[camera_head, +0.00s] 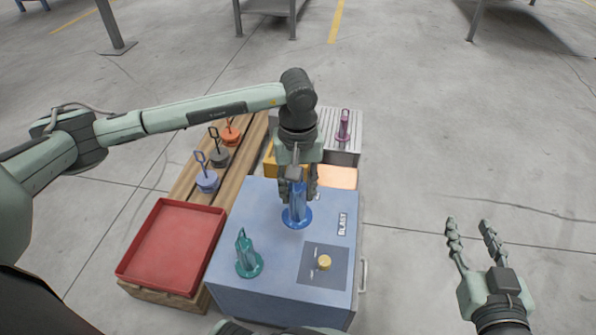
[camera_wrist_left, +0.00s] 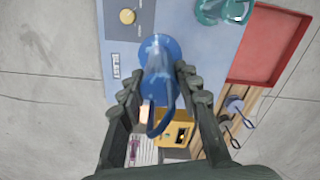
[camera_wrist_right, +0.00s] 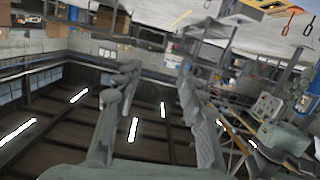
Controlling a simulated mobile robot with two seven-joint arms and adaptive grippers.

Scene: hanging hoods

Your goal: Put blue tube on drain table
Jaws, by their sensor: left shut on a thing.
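The blue tube (camera_head: 295,216), with a wide round base and a loop handle, is upright over the top of the blue cabinet (camera_head: 240,205). I cannot tell whether its base touches the top. My left gripper (camera_head: 298,195) comes down from above and is shut on it; the tube also shows between the fingers in the left wrist view (camera_wrist_left: 158,75). The drain table (camera_head: 325,126), ridged and metallic, stands behind the cabinet with a purple tube (camera_head: 343,128) on its right part. My right gripper (camera_head: 469,228) is open and empty over the floor at the right.
A teal tube (camera_head: 247,258) stands on the cabinet's front left, near a yellow knob (camera_head: 323,262). A red tray (camera_head: 172,245) is at the left. Several hooked pieces stand on a wooden rack (camera_head: 190,183). A yellow box (camera_head: 270,160) sits behind the cabinet.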

